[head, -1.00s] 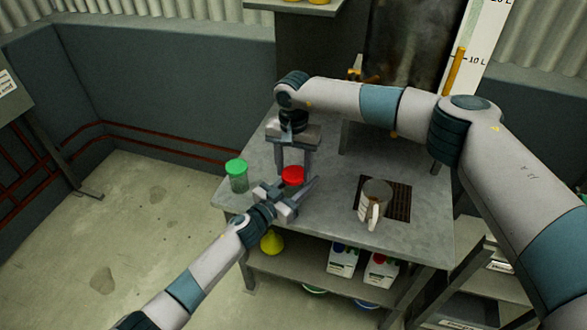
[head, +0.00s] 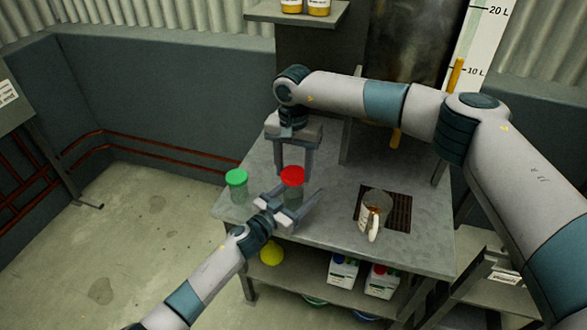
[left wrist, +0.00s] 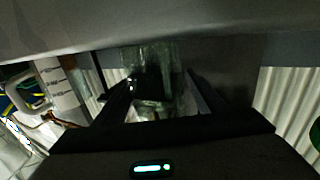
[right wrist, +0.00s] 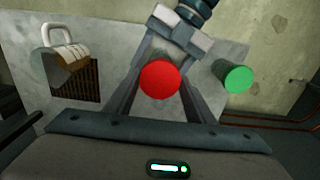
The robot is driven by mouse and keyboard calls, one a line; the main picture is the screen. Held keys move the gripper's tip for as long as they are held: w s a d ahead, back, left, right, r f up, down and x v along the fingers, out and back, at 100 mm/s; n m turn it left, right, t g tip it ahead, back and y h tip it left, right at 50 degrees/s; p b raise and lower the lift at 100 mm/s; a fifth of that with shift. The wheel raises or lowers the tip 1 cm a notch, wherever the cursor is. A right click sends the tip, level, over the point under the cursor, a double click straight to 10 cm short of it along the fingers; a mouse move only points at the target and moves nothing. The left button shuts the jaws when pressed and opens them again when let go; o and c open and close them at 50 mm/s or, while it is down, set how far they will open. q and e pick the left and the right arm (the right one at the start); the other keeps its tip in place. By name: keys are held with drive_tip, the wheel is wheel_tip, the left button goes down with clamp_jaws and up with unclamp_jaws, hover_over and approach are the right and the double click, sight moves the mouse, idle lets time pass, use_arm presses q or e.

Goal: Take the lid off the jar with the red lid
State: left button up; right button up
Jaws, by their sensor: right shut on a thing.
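The red lid (head: 292,175) is between the fingers of my right gripper (head: 292,172), which reaches down from above and is shut on it. The lid also shows in the right wrist view (right wrist: 160,79). The clear glass jar (head: 293,194) shows just below the lid, partly hidden. I see no clear gap between them and cannot tell whether the lid is still seated. My left gripper (head: 291,208) is open, its fingers on either side of the jar's body. In the left wrist view the glass (left wrist: 155,75) stands between the fingers.
A jar with a green lid (head: 237,178) stands left on the grey table (head: 330,222). A mug-like jug (head: 374,210) stands on a dark grate (head: 398,208) at right. A lower shelf holds a yellow funnel-like item (head: 271,252) and white containers (head: 342,270).

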sight(287, 204)
use_arm(q)
drive_tip(key=shift+a, duration=0.1)
drive_tip(key=v, duration=1.2)
use_arm(e)
drive_tip(key=shift+f, duration=0.15)
idle(0.3)
